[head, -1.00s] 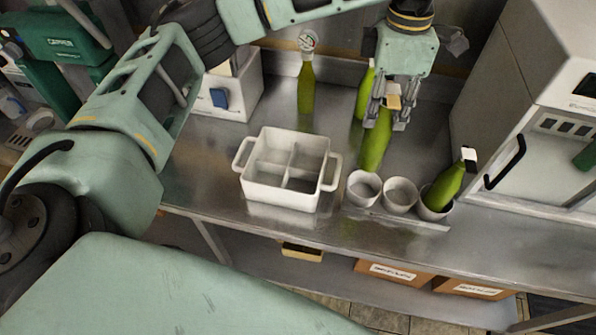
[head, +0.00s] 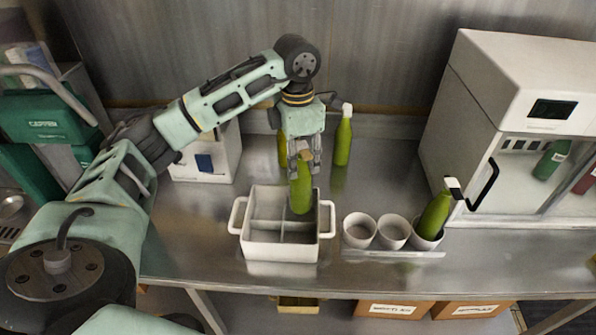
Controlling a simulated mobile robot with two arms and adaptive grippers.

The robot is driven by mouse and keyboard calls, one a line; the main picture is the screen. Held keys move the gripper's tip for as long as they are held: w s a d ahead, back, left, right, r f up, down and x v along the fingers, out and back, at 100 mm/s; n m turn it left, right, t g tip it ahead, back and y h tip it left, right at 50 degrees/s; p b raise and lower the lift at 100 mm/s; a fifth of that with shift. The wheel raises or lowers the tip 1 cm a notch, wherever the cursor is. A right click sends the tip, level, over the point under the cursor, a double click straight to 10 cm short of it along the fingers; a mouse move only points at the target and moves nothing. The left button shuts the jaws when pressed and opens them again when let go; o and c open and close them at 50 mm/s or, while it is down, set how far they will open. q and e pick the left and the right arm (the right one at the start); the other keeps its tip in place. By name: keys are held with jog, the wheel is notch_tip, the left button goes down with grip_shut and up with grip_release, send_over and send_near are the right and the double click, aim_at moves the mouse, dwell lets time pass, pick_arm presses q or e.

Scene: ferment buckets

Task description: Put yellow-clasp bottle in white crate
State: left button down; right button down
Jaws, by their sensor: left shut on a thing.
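The white crate (head: 281,251) stands on the steel bench, with two handles and divided compartments. My left gripper (head: 303,170) is shut on the neck of a green bottle (head: 301,196) with a yellowish top. The bottle hangs upright over the crate's back right compartment. Its lower end overlaps that compartment in the picture; I cannot tell whether it touches the crate. My right gripper is not in view.
A green bottle (head: 343,141) with a white top stands behind to the right. Another bottle (head: 282,150) is partly hidden behind my gripper. Several white cups (head: 360,230) stand right of the crate, one holding a tilted bottle (head: 437,214). A white cabinet (head: 500,110) stands at right.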

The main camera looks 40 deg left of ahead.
pick_arm(q)
notch_tip(320, 180, down, 4)
jog(key=shift+r+p, duration=0.25)
jog(key=shift+p, duration=0.4)
jog(key=shift+f, duration=0.4)
jog(key=shift+f, duration=0.1)
jog(key=c, duration=1.3)
grip_release()
jog(key=shift+c, duration=0.2)
